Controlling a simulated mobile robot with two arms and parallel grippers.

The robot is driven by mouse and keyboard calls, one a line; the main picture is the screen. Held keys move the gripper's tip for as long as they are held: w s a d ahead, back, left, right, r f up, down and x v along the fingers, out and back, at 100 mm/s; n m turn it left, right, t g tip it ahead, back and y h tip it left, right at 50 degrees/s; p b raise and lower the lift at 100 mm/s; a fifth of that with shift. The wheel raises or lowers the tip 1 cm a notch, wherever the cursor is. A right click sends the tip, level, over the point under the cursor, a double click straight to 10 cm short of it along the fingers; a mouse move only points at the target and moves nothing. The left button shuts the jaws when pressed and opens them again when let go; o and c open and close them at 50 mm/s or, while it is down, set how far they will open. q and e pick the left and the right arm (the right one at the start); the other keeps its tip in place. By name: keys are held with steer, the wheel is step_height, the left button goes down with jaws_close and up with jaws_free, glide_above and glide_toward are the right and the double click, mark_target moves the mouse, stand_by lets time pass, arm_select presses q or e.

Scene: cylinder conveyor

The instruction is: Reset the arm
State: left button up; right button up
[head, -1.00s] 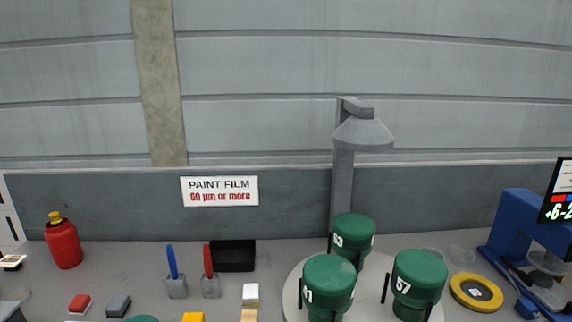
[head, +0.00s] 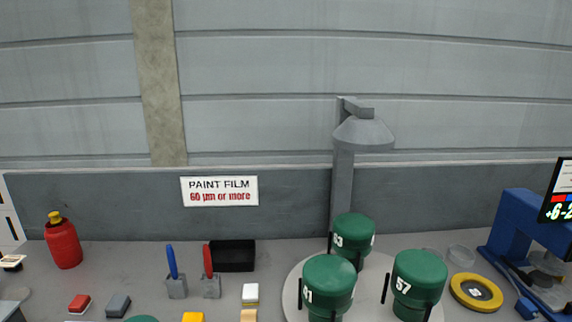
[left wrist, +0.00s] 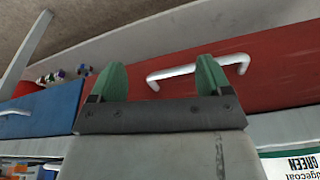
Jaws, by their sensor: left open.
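My left gripper (left wrist: 162,80) shows in the left wrist view, with two green fingertips set wide apart and nothing between them. Beyond it is a red drawer front (left wrist: 275,68) with a white bar handle (left wrist: 198,70). The handle appears behind and between the fingers; I cannot tell the distance, and no grip on it shows. Neither gripper shows in the head view. My right gripper is out of view.
Green numbered cylinders (head: 328,280) stand on a round pale turntable (head: 293,290) below a grey lamp (head: 363,132). A red bottle (head: 63,245), a black tray (head: 233,256), a yellow ring (head: 460,291) and a blue press (head: 520,215) share the bench. A blue drawer (left wrist: 50,115) is at left.

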arm_select(q)
steer(key=s+a+f+g, duration=0.1)
steer(key=s+f, duration=0.4)
steer(key=f, duration=0.7)
steer(key=s+a+f, duration=0.1)
steer(key=s+f, duration=0.4)
steer(key=f, duration=0.7)
steer(key=s+a+f+g, duration=0.1)
steer(key=s+f, duration=0.4)
steer(key=s, duration=0.4)
steer(key=shift+f, duration=0.2)
steer(key=shift+w+a+m, duration=0.1)
steer(key=shift+m, duration=0.2)
